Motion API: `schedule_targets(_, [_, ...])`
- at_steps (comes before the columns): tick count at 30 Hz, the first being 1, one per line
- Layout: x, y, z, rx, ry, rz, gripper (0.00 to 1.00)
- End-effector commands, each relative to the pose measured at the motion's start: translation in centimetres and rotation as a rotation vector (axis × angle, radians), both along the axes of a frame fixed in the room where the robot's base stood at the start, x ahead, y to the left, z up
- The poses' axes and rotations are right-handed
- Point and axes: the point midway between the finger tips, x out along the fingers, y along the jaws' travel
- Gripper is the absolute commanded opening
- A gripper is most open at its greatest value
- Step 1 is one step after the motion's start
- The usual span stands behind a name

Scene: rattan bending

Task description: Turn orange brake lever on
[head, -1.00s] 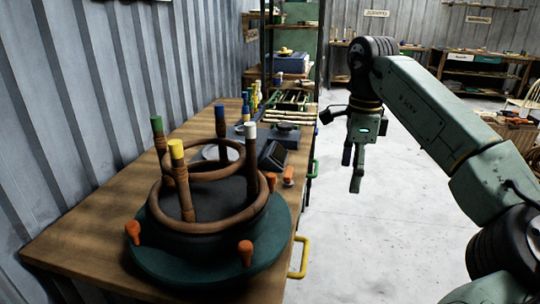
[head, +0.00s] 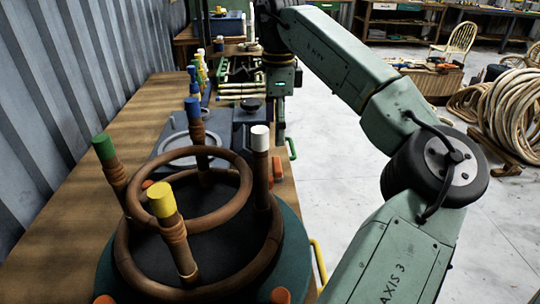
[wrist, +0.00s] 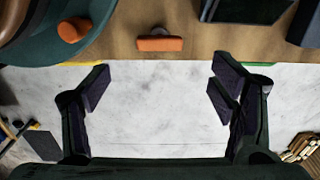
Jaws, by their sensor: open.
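The orange lever (head: 277,167) sits near the right edge of the wooden bench, just beyond the round turntable. In the wrist view the orange lever (wrist: 160,43) lies crosswise near the bench edge, ahead of and between my fingers. My gripper (wrist: 160,88) is open and empty, with its fingers apart over the pale floor just outside the bench edge. It does not touch the lever. In the head view my gripper (head: 280,115) hangs beyond the lever by the bench edge, and its fingertips are hard to make out.
The dark green turntable (head: 290,242) carries rattan rings on posts with yellow, green, blue and white tops. Other orange knobs, one of them (wrist: 73,29) in the wrist view, stand on its rim. A yellow handle (head: 318,262) juts from the bench side.

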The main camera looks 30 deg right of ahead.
Motion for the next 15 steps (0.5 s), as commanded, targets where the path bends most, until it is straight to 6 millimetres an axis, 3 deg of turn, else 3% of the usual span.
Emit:
schedule_targets(9, [-0.1,0.0,-5.9,0.004,0.003,0.001,0.78])
schedule_targets(15, [-0.1,0.0,-8.6,0.004,0.001,0.001,0.78])
